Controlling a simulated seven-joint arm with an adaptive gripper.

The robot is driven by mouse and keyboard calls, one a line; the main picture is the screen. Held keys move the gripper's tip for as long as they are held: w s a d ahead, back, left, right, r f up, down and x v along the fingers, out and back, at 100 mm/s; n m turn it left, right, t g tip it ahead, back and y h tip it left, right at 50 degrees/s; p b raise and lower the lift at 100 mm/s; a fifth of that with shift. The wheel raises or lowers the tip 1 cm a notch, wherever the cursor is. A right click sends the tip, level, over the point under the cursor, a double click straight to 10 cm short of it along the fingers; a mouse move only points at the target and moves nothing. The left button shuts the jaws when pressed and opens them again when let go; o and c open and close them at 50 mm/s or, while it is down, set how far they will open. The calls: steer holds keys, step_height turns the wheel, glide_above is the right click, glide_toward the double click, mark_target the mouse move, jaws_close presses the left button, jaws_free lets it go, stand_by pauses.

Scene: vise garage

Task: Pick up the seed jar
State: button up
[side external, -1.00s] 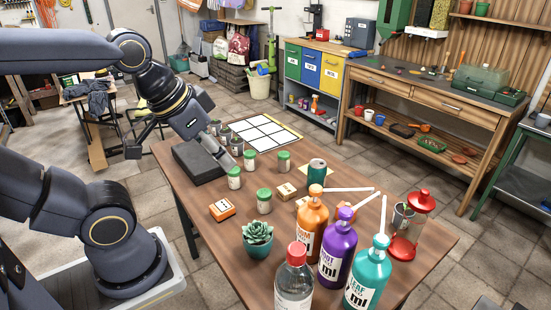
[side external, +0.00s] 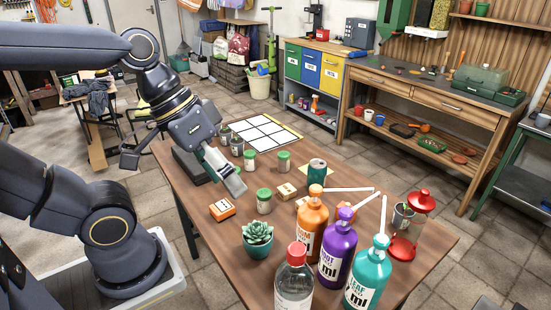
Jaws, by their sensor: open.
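Several small jars with green lids, likely the seed jars, stand upright on the wooden table: a left one (side external: 249,163), a right one (side external: 284,163) and a nearer one (side external: 264,204). I cannot tell which one the task means. My gripper (side external: 234,186) is open and points down and to the right, left of the nearer jar. A jar that stood in that spot is now hidden behind its fingers. I see nothing clearly held between the fingers, and I cannot tell whether they touch the hidden jar.
Small grey jars (side external: 237,147) and a black block (side external: 189,166) lie behind my gripper. An orange box (side external: 222,210), a succulent pot (side external: 258,241), a green can (side external: 316,171) and tall pump bottles (side external: 338,245) crowd the near side. A white grid sheet (side external: 263,132) covers the far end.

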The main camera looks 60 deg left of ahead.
steer(key=w+d+n+g+h, duration=0.1)
steer(key=w+d+n+h, duration=0.7)
steer(key=h, duration=0.1)
steer(key=w+a+f+n+t+h, duration=0.1)
steer(key=w+a+n+t, duration=0.4)
steer(key=w+n, duration=0.25)
steer(key=n+t+y, duration=0.7)
steer(key=n+y, duration=0.5)
steer(key=n, duration=0.5)
glide_above(265, 201)
step_height(265, 201, down, 21)
steer(key=s+f+n, duration=0.1)
steer(key=f, duration=0.1)
steer(key=s+a+f+n+g+y, duration=0.1)
steer(key=s+f, duration=0.1)
steer(key=f, duration=0.1)
steer(key=s+f+n, duration=0.1)
steer(key=s+f, duration=0.1)
steer(key=shift+s+a+f, duration=0.15)
steer(key=shift+s+a, duration=0.05)
steer(key=shift+a+f+n+g+y, duration=0.2)
steer(key=shift+a+n+g+y, duration=0.05)
steer(key=shift+g+y, duration=0.05)
steer(key=x, duration=0.7)
steer(key=shift+w+r, duration=0.1)
steer(key=c, duration=1.3)
